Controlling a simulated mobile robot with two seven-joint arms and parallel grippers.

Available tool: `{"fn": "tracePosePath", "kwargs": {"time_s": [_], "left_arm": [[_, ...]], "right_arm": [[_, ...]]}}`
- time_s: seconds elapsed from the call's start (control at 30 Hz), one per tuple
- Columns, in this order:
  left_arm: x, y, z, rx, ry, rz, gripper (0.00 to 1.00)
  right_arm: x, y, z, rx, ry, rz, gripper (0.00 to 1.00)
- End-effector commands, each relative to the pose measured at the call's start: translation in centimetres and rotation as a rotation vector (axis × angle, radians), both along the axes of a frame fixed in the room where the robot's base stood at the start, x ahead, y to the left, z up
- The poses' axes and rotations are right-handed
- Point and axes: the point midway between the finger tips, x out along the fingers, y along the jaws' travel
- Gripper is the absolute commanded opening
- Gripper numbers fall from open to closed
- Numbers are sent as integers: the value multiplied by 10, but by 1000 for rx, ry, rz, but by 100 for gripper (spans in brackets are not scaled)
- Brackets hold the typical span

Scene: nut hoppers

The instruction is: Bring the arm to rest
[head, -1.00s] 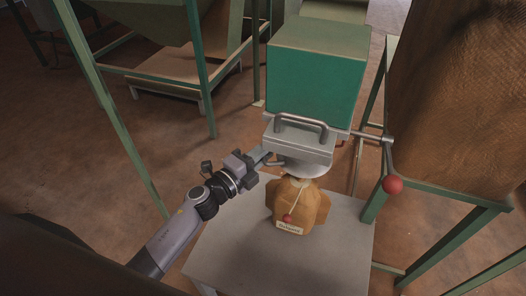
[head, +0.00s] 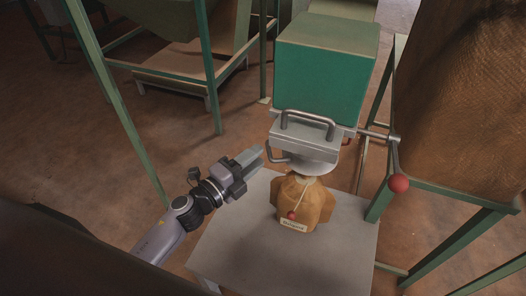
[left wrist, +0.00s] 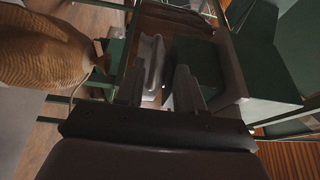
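My left gripper (head: 258,156) is just left of the grey slide-gate housing under the green hopper, apart from its side handle (head: 277,154). In the left wrist view its two fingers (left wrist: 158,88) stand apart with nothing between them, so it is open. My arm reaches in from the lower left. My right gripper is in neither view.
A tied brown sack (head: 303,205) with a label stands on the grey table (head: 340,245) under the green hopper (head: 320,75). A red-knobbed lever (head: 398,183) sticks out right. Green frame legs (head: 120,115) stand left, with open floor between.

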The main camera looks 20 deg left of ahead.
Motion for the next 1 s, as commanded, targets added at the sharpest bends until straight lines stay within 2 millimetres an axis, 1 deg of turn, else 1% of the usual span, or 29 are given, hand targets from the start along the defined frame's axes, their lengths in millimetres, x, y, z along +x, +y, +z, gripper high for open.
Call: {"fn": "tracePosePath", "kwargs": {"time_s": [0.03, 0.1, 0.2, 0.77, 0.87, 0.97, 1.0], "left_arm": [[-6, 3, -1, 1, 0, 0, 37], [-11, 5, -1, 2, -1, 0, 37], [-15, 7, -1, 1, 0, -1, 37], [-16, 7, 0, -4, 2, 2, 37], [-20, 10, -2, -47, 26, 20, 37], [-31, 14, -7, -159, 93, 66, 37], [-37, 17, -10, -222, 131, 94, 37]], "right_arm": [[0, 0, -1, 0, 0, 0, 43], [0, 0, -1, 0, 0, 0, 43], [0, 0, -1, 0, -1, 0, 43], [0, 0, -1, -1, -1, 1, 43], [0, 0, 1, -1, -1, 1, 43], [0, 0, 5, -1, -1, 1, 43], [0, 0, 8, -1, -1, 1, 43]]}}
